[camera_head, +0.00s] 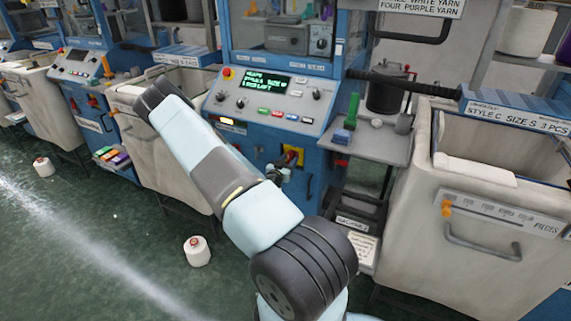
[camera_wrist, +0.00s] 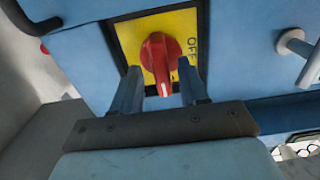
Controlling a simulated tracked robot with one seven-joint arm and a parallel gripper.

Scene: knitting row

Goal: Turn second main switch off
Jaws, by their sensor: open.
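The main switch is a red rotary knob (camera_wrist: 161,60) on a yellow plate (camera_wrist: 184,22) on a blue machine front. The word OFF is printed on the plate to the right of the knob. In the wrist view my gripper (camera_wrist: 162,90) is open, with one finger on each side of the knob's lower end. I cannot tell whether the fingers touch it. In the head view the yellow plate (camera_head: 298,151) shows below the control panel, and my gripper (camera_head: 280,173) is at its lower left, partly hidden by my arm.
A control panel (camera_head: 262,109) with a lit green display is above the switch. A grey side shelf (camera_head: 372,146) with small items stands to the right. Cream bins (camera_head: 431,203) flank the machine. A yarn cone (camera_head: 197,252) stands on the green floor. A metal handle (camera_wrist: 292,42) is right of the plate.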

